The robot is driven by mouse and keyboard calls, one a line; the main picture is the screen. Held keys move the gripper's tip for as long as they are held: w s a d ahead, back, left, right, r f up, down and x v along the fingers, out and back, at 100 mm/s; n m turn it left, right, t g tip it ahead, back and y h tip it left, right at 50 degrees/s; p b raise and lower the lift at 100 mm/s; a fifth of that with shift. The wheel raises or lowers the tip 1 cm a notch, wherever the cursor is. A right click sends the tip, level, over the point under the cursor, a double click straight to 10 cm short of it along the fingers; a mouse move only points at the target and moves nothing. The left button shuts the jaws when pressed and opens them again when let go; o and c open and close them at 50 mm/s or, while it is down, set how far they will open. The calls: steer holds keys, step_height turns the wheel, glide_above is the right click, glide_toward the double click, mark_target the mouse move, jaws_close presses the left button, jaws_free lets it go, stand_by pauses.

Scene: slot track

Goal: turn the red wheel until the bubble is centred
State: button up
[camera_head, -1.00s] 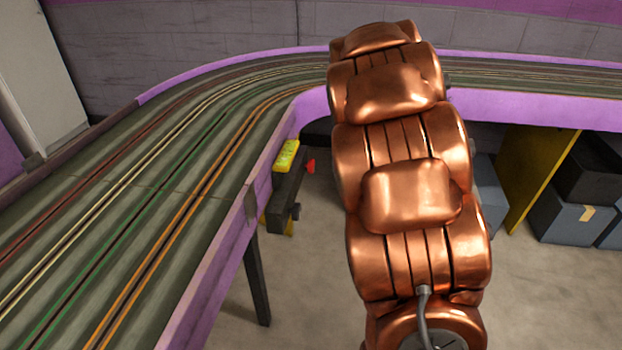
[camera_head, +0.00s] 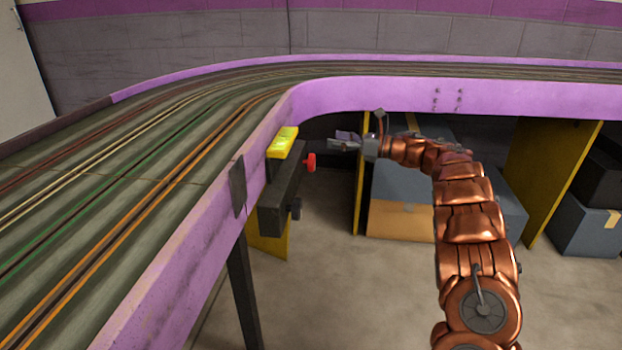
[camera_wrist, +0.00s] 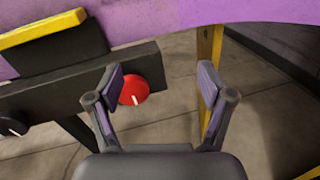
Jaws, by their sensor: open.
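The red wheel (camera_head: 311,162) sticks out from the right side of a black bracket (camera_head: 283,190) on the purple track wall. In the wrist view the wheel (camera_wrist: 135,91) is a red disc with a white mark, close beside the left finger and partly behind it. A yellow level (camera_head: 283,141) lies on top of the bracket; its bubble is too small to make out. The level's yellow edge (camera_wrist: 42,28) shows in the wrist view. My gripper (camera_head: 343,142) is open and empty, just right of the wheel and apart from it in the head view.
A black knob (camera_head: 295,208) sits lower on the bracket. The slot track (camera_head: 130,190) curves along the left and back. Yellow panels (camera_head: 545,180) and grey boxes (camera_head: 583,222) stand under the track at the right. The floor (camera_head: 340,290) in front is clear.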

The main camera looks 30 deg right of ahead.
mark_target(309, 163)
steer(key=s+f+n+g+y+b, duration=0.2)
steer(key=s+f+n+y, duration=0.15)
steer(key=f, duration=0.25)
steer(key=s+a+b+x, duration=0.1)
steer(key=b+x, duration=0.1)
steer(key=x, duration=0.6)
steer(key=shift+f+g+h, duration=0.2)
steer(key=shift+g+h, duration=0.1)
steer(key=shift+h, duration=0.05)
steer(key=shift+n, duration=0.25)
steer(key=shift+a, duration=0.1)
steer(key=c, duration=1.1)
steer(key=shift+c, duration=0.2)
steer(key=shift+m, duration=0.4)
